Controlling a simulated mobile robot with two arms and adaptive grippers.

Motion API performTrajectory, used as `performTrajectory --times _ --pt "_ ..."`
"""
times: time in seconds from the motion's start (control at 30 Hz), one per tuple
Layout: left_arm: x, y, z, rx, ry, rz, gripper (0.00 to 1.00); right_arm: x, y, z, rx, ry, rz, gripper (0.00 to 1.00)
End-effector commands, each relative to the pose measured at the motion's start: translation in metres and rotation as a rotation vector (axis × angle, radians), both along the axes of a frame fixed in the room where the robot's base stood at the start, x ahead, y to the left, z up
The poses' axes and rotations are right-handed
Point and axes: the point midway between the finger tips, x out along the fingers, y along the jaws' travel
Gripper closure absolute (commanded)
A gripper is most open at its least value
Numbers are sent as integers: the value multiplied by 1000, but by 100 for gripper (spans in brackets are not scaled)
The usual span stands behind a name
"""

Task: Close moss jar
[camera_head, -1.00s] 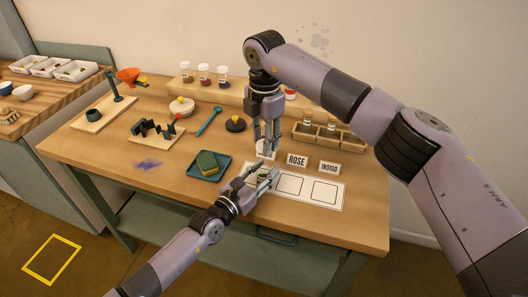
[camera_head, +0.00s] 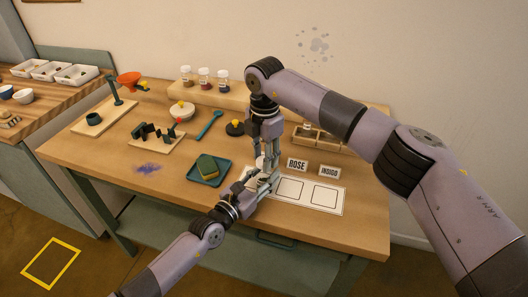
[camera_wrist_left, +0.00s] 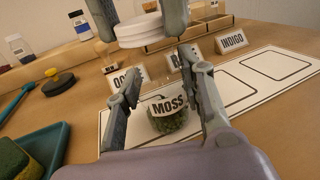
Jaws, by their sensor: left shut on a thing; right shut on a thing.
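The moss jar (camera_wrist_left: 168,120), a small clear jar of green pigment with a MOSS label, stands upright on the white mat (camera_wrist_left: 232,88). My left gripper (camera_wrist_left: 158,88) is shut on it, with one finger at each side. It also shows in the head view (camera_head: 262,182), where the jar is mostly hidden. My right gripper (camera_head: 268,152) points down from above, shut on a round white lid (camera_wrist_left: 138,31). The lid is held above the jar's top and apart from it in the left wrist view.
Label cards ROSE (camera_head: 298,165) and INDIGO (camera_head: 329,171) stand behind the mat. A wooden divided rack (camera_head: 327,143) is behind them. A teal tray with a sponge (camera_head: 208,167) lies left of the grippers. A black knobbed lid (camera_head: 235,128) lies behind. The mat's right squares are empty.

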Motion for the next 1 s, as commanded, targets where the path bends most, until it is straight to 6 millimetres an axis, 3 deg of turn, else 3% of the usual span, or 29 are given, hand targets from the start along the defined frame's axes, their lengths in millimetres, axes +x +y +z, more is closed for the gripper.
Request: performTrajectory --times 1.0 --pt "0 0 0 0 0 0 100 0 0 -13 -1 1 0 76"
